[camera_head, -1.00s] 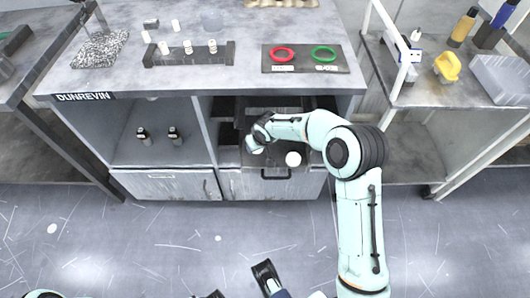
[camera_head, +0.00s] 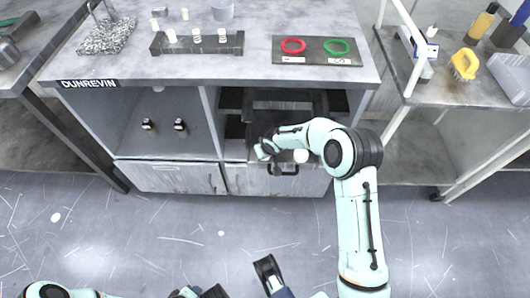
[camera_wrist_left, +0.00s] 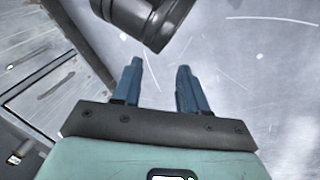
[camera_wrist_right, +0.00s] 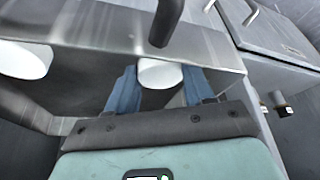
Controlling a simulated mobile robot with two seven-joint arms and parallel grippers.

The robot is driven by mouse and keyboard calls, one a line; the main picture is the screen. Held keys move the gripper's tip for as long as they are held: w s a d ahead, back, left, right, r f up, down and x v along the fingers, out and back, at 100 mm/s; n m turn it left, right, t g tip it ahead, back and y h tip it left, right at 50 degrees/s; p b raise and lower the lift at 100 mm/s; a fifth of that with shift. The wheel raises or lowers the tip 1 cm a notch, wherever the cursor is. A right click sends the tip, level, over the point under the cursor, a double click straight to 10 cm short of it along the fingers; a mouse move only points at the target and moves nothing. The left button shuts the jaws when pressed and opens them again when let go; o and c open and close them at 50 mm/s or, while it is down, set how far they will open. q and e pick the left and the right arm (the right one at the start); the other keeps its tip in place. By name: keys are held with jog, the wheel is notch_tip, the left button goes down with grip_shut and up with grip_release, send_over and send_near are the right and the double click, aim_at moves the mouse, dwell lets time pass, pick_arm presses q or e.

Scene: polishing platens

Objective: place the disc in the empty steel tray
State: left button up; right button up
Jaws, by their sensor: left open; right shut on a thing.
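My right gripper (camera_wrist_right: 160,78) is down in a pulled-out grey drawer (camera_head: 256,179) of the cabinet. Its blue fingers are shut on a white disc (camera_wrist_right: 160,73), which shows between the fingertips. I cannot pick out the empty steel tray for certain.
The drawer's dark handle (camera_head: 283,173) is just in front of my right gripper. On the benchtop stand a black rack (camera_head: 197,45) with white pieces and a dark panel (camera_head: 317,58) with red and green rings. A side shelf (camera_head: 440,95) stands to the right. The floor is clear.

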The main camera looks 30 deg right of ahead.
jog(key=o, duration=1.1)
jog(key=shift+r, duration=0.1)
pick_arm(q)
jog(key=shift+g+h, duration=0.3)
jog(key=shift+g, duration=0.4)
jog(key=s+r+p, duration=0.1)
jog(key=s+d+r+p, duration=0.1)
jog(key=s, duration=0.1)
jog(key=s+d+r+p, duration=0.1)
jog(key=shift+s+r, duration=0.1)
jog(key=shift+s, duration=0.1)
pick_arm(e)
jog(key=v, duration=1.2)
